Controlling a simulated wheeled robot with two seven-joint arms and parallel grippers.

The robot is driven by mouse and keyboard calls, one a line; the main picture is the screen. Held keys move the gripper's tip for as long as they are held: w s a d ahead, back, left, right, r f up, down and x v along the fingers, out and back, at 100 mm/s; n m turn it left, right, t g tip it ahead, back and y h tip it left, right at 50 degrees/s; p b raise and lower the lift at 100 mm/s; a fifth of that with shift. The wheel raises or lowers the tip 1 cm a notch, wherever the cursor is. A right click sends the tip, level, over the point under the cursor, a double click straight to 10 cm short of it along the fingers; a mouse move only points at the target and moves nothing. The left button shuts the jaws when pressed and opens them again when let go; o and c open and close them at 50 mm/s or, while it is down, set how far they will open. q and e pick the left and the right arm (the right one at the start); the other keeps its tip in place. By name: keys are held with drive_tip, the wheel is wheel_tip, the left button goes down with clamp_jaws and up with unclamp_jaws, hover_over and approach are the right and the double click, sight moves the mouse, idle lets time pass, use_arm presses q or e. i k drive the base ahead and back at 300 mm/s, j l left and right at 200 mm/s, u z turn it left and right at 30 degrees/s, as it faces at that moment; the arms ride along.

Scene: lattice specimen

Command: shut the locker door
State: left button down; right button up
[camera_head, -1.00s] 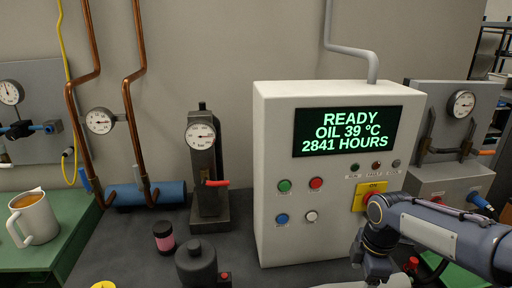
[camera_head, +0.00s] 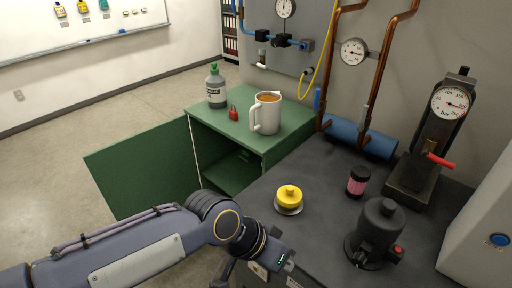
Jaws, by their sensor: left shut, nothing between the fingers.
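The green locker (camera_head: 268,143) stands left of the dark workbench. Its green door (camera_head: 140,168) is swung wide open, out to the left, and the dark inside with a shelf shows. My left arm comes in from the lower left, in front of the door's lower part and the locker's base. My left gripper (camera_head: 284,264) is at the bottom middle, in front of the bench and right of the door, apart from it. It is shut and empty; its fingertips are small and hard to make out. My right gripper is not in view.
On the locker top stand a grey bottle (camera_head: 216,88) with a green cap, a red padlock (camera_head: 233,113) and a mug (camera_head: 266,114). The bench (camera_head: 310,240) holds a yellow-topped item (camera_head: 289,198), a jar (camera_head: 357,182) and a dark pump-like device (camera_head: 380,230). Open floor lies left.

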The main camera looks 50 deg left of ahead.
sight(156, 165)
drive_tip(key=k+j, duration=0.25)
drive_tip(key=j, duration=0.25)
drive_tip(key=k+j+z, duration=0.1)
drive_tip(key=k+j, duration=0.15)
drive_tip(key=j, duration=0.2)
drive_tip(key=k+j, duration=0.25)
drive_tip(key=j, duration=0.25)
drive_tip(key=k+j+z, duration=0.15)
drive_tip(key=j, duration=0.3)
drive_tip(key=k+j, duration=0.15)
drive_tip(key=j, duration=0.3)
drive_tip(key=k+j+z, duration=0.15)
drive_tip(key=j, duration=0.25)
drive_tip(key=k+j, duration=0.2)
drive_tip(key=j, duration=0.25)
drive_tip(key=k+j+z, duration=0.1)
drive_tip(key=j, duration=0.3)
drive_tip(key=k+j, duration=0.3)
drive_tip(key=k+j+z, duration=0.15)
drive_tip(key=j, duration=0.35)
drive_tip(key=j+z, duration=0.2)
drive_tip(key=j, duration=1.55)
drive_tip(key=i+j+u, duration=0.1)
drive_tip(key=j, duration=0.3)
drive_tip(key=i+j+u, duration=0.15)
drive_tip(key=j, duration=0.2)
drive_tip(key=k, duration=0.05)
